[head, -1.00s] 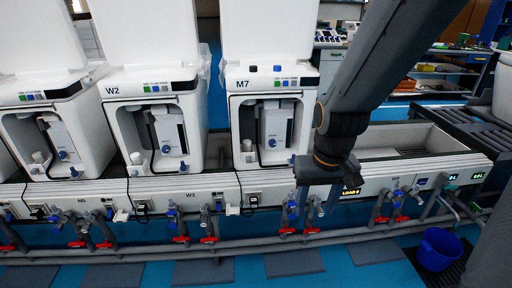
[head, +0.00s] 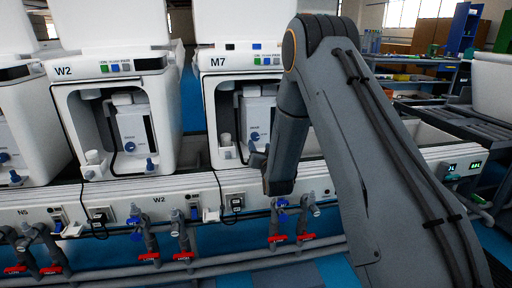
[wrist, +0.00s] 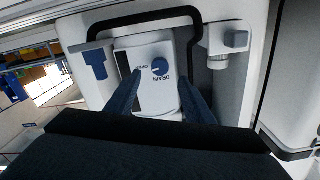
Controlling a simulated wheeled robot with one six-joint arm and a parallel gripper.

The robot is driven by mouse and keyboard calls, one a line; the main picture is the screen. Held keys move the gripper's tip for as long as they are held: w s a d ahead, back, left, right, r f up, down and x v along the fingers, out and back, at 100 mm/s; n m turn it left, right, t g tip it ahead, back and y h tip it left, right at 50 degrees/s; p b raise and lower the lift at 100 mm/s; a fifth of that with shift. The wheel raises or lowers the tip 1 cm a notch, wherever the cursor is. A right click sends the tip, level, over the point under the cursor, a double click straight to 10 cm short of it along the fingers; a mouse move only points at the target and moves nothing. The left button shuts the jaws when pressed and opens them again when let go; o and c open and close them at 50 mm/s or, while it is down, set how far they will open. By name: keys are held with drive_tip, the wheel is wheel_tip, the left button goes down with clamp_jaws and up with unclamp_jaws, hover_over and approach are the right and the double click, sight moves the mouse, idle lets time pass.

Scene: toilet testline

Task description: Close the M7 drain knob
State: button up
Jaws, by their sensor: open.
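The M7 unit (head: 215,62) is a white housing with an open recess in the head view. Inside it is a white box (head: 262,106), partly hidden by my arm. In the wrist view the box (wrist: 148,52) appears turned about, with a round blue drain knob (wrist: 160,66) and the labels DRAIN and OPEN beside it. My gripper (wrist: 160,98) is open and empty. Its two dark blue fingers reach toward the box on either side of the knob's line, with the knob beyond the tips and apart from them. In the head view my gripper (head: 260,160) is at the recess's front.
A black hose (wrist: 190,20) loops around the box, and a blue fitting (wrist: 95,62) and a white cylindrical part (wrist: 222,60) flank it. The recess walls are close. Valves with red handles (head: 277,238) and pipes run below the ledge. The W2 unit (head: 90,70) stands to the left.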

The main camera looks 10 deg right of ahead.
sight(256, 137)
drive_tip(key=w+b, duration=0.1)
drive_tip(key=w, duration=0.6)
drive_tip(key=shift+w, duration=0.4)
drive_tip(key=c, duration=1)
drive_tip(key=shift+c, duration=0.2)
